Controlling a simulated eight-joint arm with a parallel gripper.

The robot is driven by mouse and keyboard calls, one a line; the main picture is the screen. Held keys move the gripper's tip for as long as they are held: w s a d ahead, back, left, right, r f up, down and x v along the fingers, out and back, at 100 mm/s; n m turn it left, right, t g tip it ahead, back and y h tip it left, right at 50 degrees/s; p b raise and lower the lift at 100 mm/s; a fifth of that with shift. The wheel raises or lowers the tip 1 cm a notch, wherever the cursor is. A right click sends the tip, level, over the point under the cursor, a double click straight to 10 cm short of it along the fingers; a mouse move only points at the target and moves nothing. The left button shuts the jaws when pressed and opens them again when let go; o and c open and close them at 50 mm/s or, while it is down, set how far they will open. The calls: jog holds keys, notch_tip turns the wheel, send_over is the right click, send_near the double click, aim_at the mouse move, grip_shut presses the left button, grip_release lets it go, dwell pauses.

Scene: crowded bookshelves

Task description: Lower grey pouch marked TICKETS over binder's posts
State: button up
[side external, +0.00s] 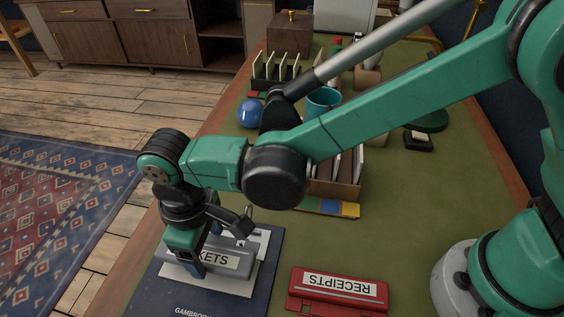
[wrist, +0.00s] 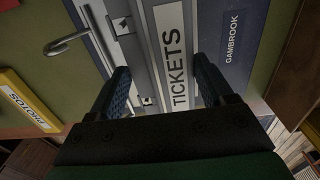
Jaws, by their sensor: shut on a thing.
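The grey pouch marked TICKETS (side external: 232,262) is low over the dark blue binder (side external: 190,298) at the table's near left. My gripper (side external: 190,258) is shut on the pouch, pointing down from above. In the wrist view the white label of the pouch (wrist: 170,45) runs between the two fingers of my gripper (wrist: 163,88). The binder marked GAMBROOK (wrist: 238,40) lies alongside and below the pouch. The binder's posts are not clearly visible, and I cannot tell whether the pouch touches them. A light sheet or plate shows under the pouch.
A red piece marked RECEIPTS (side external: 338,288) lies right of the binder. In the wrist view a yellow piece marked PHOTOS (wrist: 28,98) and a curved metal hook (wrist: 66,42) show at left. A blue ball (side external: 251,113), a teal cup (side external: 323,100) and a slotted rack (side external: 280,68) stand farther back.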

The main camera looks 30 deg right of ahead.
jog(key=shift+f, duration=0.95)
jog(key=shift+f, duration=0.1)
jog(key=o, duration=1.2)
jog(key=shift+o, duration=0.2)
jog(key=shift+r, duration=3.5)
